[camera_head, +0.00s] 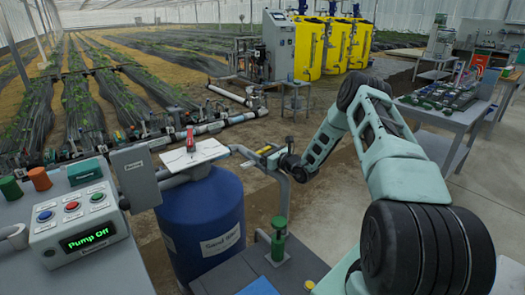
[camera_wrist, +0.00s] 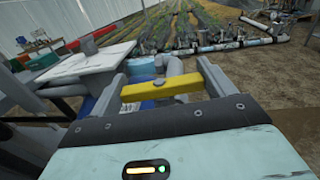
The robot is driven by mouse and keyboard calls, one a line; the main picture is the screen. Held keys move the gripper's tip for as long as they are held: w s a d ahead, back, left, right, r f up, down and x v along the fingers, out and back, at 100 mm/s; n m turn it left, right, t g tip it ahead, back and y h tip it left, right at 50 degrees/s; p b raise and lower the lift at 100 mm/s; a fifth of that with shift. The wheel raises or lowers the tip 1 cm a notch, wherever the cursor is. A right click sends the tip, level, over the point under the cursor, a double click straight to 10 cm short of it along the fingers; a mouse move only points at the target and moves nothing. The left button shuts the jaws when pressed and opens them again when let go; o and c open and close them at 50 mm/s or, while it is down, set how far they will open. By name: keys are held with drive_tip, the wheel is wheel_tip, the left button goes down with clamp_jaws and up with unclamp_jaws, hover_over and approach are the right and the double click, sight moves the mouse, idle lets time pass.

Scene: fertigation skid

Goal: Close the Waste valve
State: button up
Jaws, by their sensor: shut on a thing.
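A yellow valve lever (camera_head: 264,149) is on the grey pipe (camera_head: 283,200) right of the blue drum. My gripper (camera_head: 262,157) is at the lever, reaching in from the right. In the wrist view the yellow lever (camera_wrist: 161,88) spans the gap between the two fingers of my gripper (camera_wrist: 160,78), and they are shut on it. The lever lies roughly crosswise between the fingers. The valve body is mostly hidden behind the lever and gripper. I cannot read a Waste label here.
A control box (camera_head: 80,220) reads "Pump Off". A green-handled fitting (camera_head: 278,240) stands below my arm.

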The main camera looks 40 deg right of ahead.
drive_tip(key=shift+m+h+p, duration=0.45)
drive_tip(key=shift+m+h, duration=0.55)
drive_tip(key=shift+h, duration=0.6)
drive_tip(key=o, duration=0.9)
drive_tip(key=s+a+b, duration=0.1)
drive_tip(key=s, duration=1.6)
drive_tip(key=shift+s+a, duration=0.2)
drive_tip(key=shift+a, duration=0.05)
